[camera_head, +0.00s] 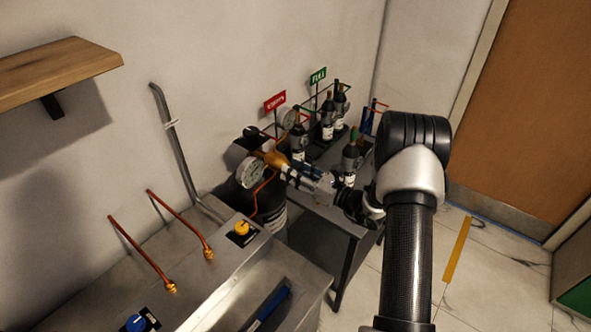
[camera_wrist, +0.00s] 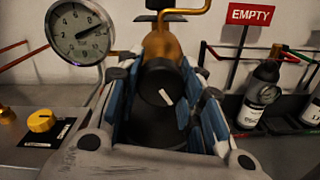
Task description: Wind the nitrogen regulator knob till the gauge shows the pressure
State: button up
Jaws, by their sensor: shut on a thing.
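The regulator knob (camera_wrist: 160,98) is a black round knob with a white mark, on a brass regulator body (camera_wrist: 160,45). My gripper (camera_wrist: 163,105) is shut on the knob, with blue finger pads on both sides of it. In the head view my gripper (camera_head: 310,175) reaches left to the brass regulator (camera_head: 274,158). The round white gauge (camera_wrist: 80,32) stands left of the regulator in the wrist view; its dark needle points to the upper right, and its numbers are too small to read surely. The gauge also shows in the head view (camera_head: 250,173).
A steel bench with a yellow knob (camera_head: 242,228), a blue knob (camera_head: 136,323) and copper pipes (camera_head: 180,222) lies front left. Bottles (camera_head: 328,122) stand in racks behind my gripper, by a red EMPTY sign (camera_wrist: 252,14) and a green sign (camera_head: 318,76). Floor at right is open.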

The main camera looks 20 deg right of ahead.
dwell(0.3)
jog(key=o, duration=1.1)
jog(key=shift+s, duration=0.1)
jog(key=v, duration=1.1)
jog(key=shift+s+d, duration=0.25)
jog(key=shift+s, duration=0.1)
jog(key=shift+a, duration=0.1)
